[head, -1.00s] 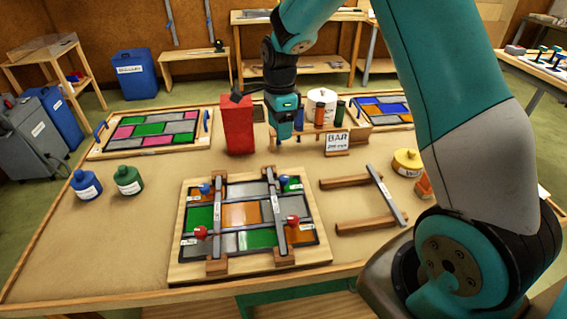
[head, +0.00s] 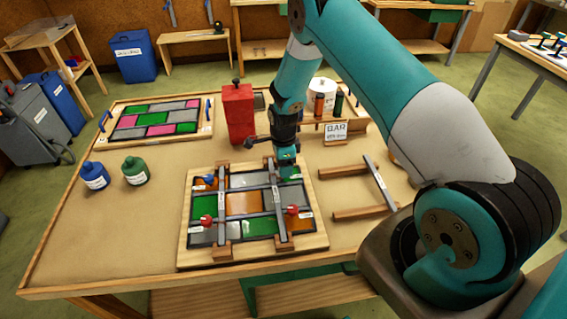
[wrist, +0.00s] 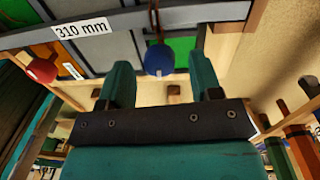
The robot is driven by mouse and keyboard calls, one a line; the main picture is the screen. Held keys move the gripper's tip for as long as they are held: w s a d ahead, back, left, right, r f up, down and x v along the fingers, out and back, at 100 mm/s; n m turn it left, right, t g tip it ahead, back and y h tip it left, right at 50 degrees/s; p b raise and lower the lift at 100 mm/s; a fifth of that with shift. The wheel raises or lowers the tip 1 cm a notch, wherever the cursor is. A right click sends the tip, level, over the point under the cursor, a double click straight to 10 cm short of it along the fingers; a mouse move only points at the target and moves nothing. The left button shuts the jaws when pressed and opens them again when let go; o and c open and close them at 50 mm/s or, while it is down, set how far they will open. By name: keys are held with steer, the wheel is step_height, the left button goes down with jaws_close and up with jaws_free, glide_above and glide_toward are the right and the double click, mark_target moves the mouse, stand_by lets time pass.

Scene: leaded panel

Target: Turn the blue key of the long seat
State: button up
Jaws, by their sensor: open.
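The leaded panel (head: 186,250) lies at the front of the table under two grey bars, with blue and red keys on it. My gripper (head: 287,168) is over the back end of the right bar and hides the blue key there. In the wrist view my gripper (wrist: 160,82) is open, with a finger on each side of a round blue key (wrist: 158,60). Whether the fingers touch it I cannot tell. A bar (wrist: 180,17) labelled 310 mm passes beside this key. The other blue key (head: 211,181) is at the back of the left bar.
Red keys (head: 207,221) sit toward the panel's front. A wooden frame (head: 365,212) with a loose bar lies right.

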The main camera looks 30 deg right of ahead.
steer(key=shift+f, duration=0.65)
steer(key=c, duration=0.9)
steer(key=shift+n, duration=0.3)
